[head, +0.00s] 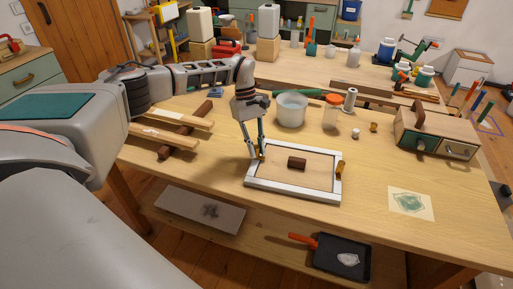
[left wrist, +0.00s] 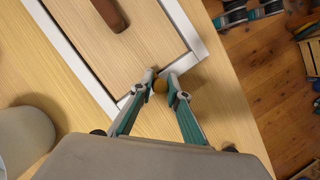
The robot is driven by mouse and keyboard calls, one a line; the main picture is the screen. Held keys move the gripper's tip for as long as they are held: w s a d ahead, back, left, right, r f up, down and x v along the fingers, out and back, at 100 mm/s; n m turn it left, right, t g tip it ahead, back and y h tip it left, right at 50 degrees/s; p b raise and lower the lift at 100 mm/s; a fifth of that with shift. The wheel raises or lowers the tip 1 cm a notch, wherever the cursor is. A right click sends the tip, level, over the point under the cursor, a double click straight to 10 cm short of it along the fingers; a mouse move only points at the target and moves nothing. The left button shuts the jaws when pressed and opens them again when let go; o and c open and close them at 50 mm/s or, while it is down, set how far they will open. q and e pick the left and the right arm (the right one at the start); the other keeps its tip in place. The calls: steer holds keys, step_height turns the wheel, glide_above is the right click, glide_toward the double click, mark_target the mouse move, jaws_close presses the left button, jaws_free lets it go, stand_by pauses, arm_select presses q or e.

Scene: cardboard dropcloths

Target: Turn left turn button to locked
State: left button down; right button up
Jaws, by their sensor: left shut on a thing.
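A wooden panel (head: 285,172) with a brown handle (head: 297,163) lies flat in a white frame (head: 292,195) on the workbench. The right turn button (head: 341,168), brass-coloured, sits on the frame's right side. My left gripper (head: 257,155) reaches down to the frame's left side. In the left wrist view its fingertips (left wrist: 163,85) are shut on the left turn button (left wrist: 160,87), a small brass piece at the frame's edge. The fingers hide part of the button, and I cannot tell its exact angle. My right gripper is not in view.
Wooden strips (head: 175,135) lie at the left. A small drawer box (head: 437,134) stands at the right. The bench in front of the frame is clear.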

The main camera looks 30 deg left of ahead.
arm_select(q)
steer(key=c, duration=1.9)
jaws_free()
steer(key=shift+r, duration=0.1)
steer(key=v, duration=1.1)
steer(key=shift+w+a+r, duration=0.1)
steer(key=shift+a+r, duration=0.1)
steer(key=shift+r, duration=0.15)
steer(key=shift+f, duration=0.1)
